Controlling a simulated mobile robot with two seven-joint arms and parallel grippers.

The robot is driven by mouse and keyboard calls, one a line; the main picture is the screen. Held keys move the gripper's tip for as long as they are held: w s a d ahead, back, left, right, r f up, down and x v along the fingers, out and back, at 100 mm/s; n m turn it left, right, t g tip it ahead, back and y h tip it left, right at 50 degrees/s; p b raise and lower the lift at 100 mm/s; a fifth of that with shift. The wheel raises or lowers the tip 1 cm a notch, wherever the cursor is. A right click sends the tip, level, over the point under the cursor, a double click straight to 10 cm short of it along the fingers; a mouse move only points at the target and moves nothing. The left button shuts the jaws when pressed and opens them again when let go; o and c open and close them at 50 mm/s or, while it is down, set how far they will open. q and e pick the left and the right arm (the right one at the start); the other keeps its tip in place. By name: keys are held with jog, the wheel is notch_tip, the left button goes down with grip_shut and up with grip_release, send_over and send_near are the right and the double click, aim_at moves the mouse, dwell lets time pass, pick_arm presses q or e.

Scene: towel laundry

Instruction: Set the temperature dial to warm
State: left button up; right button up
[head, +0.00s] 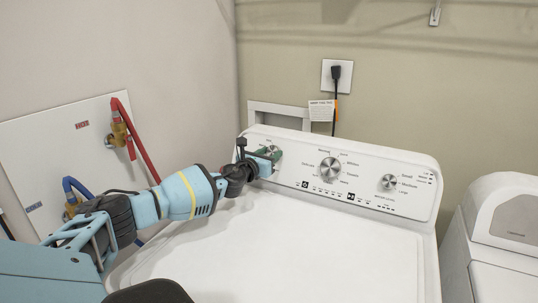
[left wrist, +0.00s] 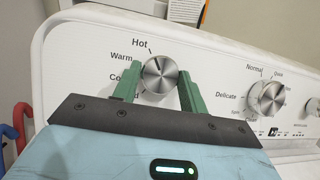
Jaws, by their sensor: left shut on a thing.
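The temperature dial (left wrist: 159,76) is a round silver knob on the left of the white washer's control panel, with Hot, Warm and Cold labels along its left side. Its dark mark seems to point up and left, toward Hot. My left gripper (head: 266,158) reaches the dial from the left in the head view. In the left wrist view its green fingers (left wrist: 158,71) are on either side of the knob, shut on it. The lowest label is partly hidden by the left finger. My right gripper is not in view.
A larger cycle dial (head: 331,170) and a smaller load-size dial (head: 387,183) sit to the right on the panel. The washer's white lid (head: 270,240) is clear. Red hose (head: 136,140) and blue hose are on the left wall. Another white machine (head: 505,225) stands at right.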

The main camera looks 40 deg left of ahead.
pick_arm(q)
jog(key=shift+n, duration=0.3)
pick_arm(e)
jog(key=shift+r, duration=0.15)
pick_arm(q)
jog(key=shift+d+r+n+y+p, duration=0.15)
jog(key=shift+n+y+p, duration=0.25)
jog(key=shift+n, duration=0.3)
jog(key=n+g+y+p, duration=0.1)
jog(key=n+y, duration=0.1)
jog(key=n, duration=0.2)
jog(key=shift+w+d+n+g+y+p, duration=0.1)
jog(key=shift+n+g+y+p, duration=0.3)
jog(key=shift+n, duration=0.65)
jog(key=shift+n+g+y+p, duration=0.2)
jog(key=shift+n+y+p, duration=0.25)
jog(key=shift+n, duration=0.6)
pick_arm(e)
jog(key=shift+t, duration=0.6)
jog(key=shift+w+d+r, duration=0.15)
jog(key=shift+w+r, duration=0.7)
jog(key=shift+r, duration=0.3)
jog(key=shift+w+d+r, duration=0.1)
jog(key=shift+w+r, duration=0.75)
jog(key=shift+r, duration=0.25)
pick_arm(q)
jog(key=o, duration=1)
jog(key=shift+c, duration=0.2)
